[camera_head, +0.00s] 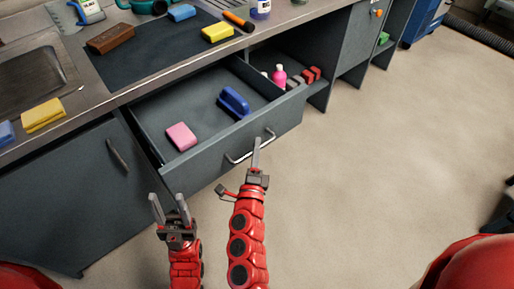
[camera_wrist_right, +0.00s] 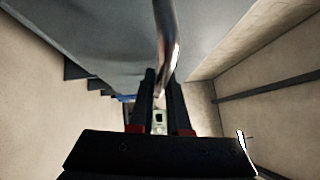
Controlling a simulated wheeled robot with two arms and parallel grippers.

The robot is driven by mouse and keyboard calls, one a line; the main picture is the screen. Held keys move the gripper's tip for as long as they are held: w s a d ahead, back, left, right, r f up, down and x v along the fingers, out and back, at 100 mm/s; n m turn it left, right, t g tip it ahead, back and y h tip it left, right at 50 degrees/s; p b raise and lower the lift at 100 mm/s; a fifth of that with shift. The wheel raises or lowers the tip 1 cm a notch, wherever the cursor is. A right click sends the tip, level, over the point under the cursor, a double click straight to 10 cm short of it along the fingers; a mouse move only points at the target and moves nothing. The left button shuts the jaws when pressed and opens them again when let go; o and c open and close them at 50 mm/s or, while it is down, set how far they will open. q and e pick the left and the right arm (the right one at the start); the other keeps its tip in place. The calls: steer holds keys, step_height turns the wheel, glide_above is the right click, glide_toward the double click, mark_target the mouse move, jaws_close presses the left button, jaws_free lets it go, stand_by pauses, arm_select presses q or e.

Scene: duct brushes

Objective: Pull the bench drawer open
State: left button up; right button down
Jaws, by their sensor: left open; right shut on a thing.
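The bench drawer (camera_head: 214,160) is pulled out from the grey bench. It holds a pink sponge (camera_head: 181,136) and a blue brush (camera_head: 234,103). Its metal bar handle (camera_head: 237,158) runs across the drawer front, and it also shows in the right wrist view (camera_wrist_right: 168,40). My right gripper (camera_head: 256,152) is shut on the handle; in the right wrist view its fingers (camera_wrist_right: 160,88) stand on either side of the bar. My left gripper (camera_head: 167,208) is open and empty, in front of the cabinet door and left of my right arm.
The bench top (camera_head: 103,92) carries a sink (camera_head: 30,80), a brown brick-like block (camera_head: 110,39), sponges, a brush and bottles. An open cubby right of the drawer holds a pink bottle (camera_head: 279,76) and red items. The floor (camera_head: 385,160) at right is clear.

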steer(key=c, duration=0.9)
jaws_free()
steer(key=shift+s+a, duration=0.1)
steer(key=p+v, duration=0.1)
steer(key=v, duration=1.1)
steer(key=shift+r, duration=0.1)
